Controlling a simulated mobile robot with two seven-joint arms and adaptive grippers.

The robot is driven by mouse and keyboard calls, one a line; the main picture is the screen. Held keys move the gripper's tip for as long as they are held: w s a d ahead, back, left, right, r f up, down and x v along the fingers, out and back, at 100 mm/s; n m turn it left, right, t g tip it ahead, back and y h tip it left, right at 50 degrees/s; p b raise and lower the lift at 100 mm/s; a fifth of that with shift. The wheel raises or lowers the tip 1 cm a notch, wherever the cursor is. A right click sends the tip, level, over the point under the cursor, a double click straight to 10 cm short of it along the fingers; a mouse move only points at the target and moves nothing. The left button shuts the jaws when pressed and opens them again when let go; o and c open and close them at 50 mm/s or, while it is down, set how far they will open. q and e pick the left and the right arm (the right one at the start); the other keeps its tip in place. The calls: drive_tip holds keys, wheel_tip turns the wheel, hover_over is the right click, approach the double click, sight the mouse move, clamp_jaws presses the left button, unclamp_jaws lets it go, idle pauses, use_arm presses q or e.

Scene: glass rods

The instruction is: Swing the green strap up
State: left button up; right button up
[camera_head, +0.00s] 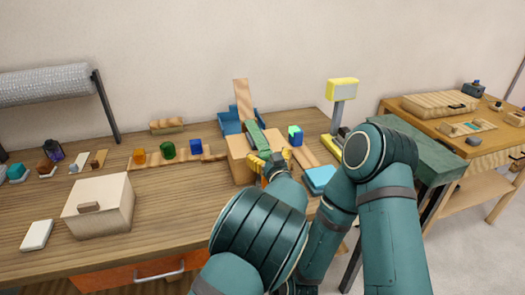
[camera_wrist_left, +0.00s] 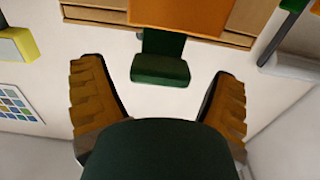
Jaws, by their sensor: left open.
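The green strap (camera_head: 256,136) lies at the wooden block (camera_head: 239,158) near the middle of the table in the head view. In the left wrist view the strap's dark green end (camera_wrist_left: 160,69) shows below an orange and wooden part, between my fingertips and apart from both. My left gripper (camera_head: 265,163), with yellow-orange fingers, is at the near side of the block. It is open, with its two fingers (camera_wrist_left: 160,72) wide apart and nothing held. My right arm bends at the right, and its gripper is out of view.
A blue holder with an upright wooden board (camera_head: 243,97) stands behind the strap. A yellow-headed stand (camera_head: 341,90) and a light-blue block (camera_head: 319,179) are to the right. A wooden box (camera_head: 99,205) and coloured pieces are to the left.

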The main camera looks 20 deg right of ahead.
use_arm(q)
drive_tip(key=shift+w, duration=0.1)
drive_tip(key=c, duration=1.3)
drive_tip(key=shift+c, duration=0.2)
drive_tip(key=shift+r, duration=0.15)
